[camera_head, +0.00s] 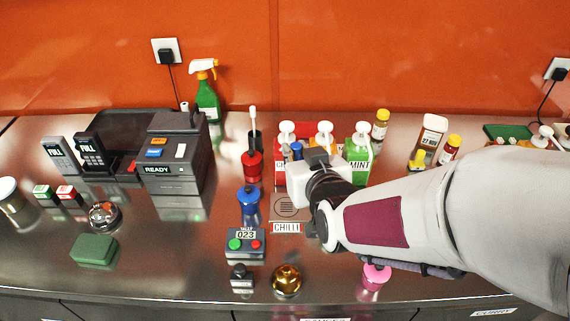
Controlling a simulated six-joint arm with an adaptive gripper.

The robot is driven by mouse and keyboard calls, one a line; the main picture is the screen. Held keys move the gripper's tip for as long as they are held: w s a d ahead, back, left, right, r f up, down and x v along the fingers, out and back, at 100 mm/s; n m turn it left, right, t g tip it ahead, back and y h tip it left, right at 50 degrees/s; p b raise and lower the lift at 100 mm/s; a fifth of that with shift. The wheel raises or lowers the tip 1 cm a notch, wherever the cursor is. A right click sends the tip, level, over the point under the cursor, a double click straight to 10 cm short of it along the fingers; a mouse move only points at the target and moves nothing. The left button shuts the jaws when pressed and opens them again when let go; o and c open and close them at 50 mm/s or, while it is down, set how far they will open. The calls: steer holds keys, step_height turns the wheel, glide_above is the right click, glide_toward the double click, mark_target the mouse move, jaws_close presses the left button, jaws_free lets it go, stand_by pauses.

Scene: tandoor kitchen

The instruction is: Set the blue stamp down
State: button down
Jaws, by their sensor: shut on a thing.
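My gripper (314,160) is at the middle of the counter, in front of the pump bottles. It is shut, and its fingertips are mostly hidden by my white and black wrist. A small blue part of what looks like the blue stamp (297,149) shows at its left side; the rest is hidden. Whether its base touches anything cannot be seen.
A button box (239,244), black stamp-like item (242,278), gold bell (287,279) and pink knobbed item (375,276) are nearer the front. Bare counter (165,255) lies at front left.

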steer(key=shift+s+a+f+m+h, duration=1.65)
steer(key=shift+s+a+f, duration=1.55)
steer(key=shift+a+f, duration=1.65)
steer(key=s+d+r+m+g+h, duration=0.1)
steer(key=s+d+m+h, duration=0.1)
steer(key=d, duration=0.4)
steer(key=s+d+r+m+g+h, duration=0.1)
steer(key=s+d+m+h, duration=0.2)
steer(key=d+m+h, duration=0.2)
steer(key=shift+s+d+h, duration=0.3)
steer(key=shift+d+h, duration=0.45)
steer(key=shift+d, duration=0.45)
steer(key=shift+f, duration=0.2)
steer(key=shift+f, duration=2.8)
steer(key=shift+f, duration=2.1)
steer(key=shift+f, duration=0.1)
